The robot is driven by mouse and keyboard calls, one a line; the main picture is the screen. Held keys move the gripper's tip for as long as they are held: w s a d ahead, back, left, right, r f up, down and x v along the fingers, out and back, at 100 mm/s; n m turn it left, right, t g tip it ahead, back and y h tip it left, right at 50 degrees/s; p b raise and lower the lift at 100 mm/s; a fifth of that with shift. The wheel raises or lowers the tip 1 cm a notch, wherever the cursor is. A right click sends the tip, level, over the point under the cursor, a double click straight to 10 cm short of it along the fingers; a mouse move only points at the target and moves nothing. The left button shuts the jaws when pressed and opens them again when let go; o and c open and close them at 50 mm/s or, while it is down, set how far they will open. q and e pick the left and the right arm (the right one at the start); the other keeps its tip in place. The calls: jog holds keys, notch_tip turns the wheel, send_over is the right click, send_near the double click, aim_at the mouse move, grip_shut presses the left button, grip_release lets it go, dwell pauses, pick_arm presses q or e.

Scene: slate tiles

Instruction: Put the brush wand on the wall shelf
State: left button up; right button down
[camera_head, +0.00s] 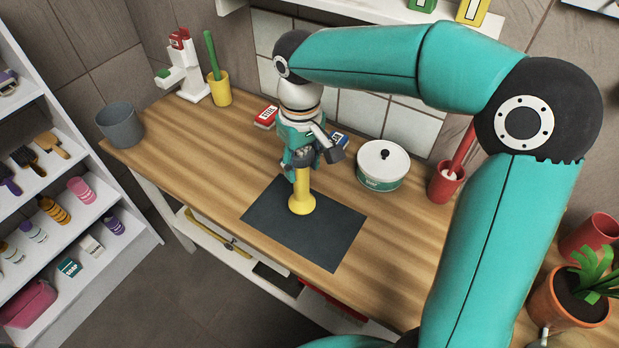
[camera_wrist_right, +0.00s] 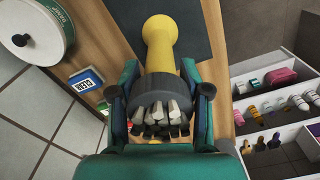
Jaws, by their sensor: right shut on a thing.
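The brush wand (camera_head: 301,192) has a yellow shaft with a flared end, which points down over the dark mat (camera_head: 262,222). In the right wrist view the wand (camera_wrist_right: 172,45) shows a thick dark grey collar and light grey bristles between the fingers. My right gripper (camera_head: 303,160) is shut on the wand near its head. I cannot tell whether the flared end touches the mat. The white wall shelf (camera_head: 385,14) runs along the top of the head view, partly cut off and partly behind my arm. My left gripper is not in view.
A white lidded pot (camera_head: 383,168) and a red cup (camera_head: 445,183) stand right of the wand. A yellow cup (camera_head: 220,92) and a grey cup (camera_head: 120,125) stand left. Green and yellow boxes (camera_head: 472,10) occupy the shelf's right part. A potted plant (camera_head: 575,300) stands at right.

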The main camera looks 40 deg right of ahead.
aim_at(302, 182)
jog(key=shift+f, duration=2.8)
jog(key=c, duration=0.5)
grip_release()
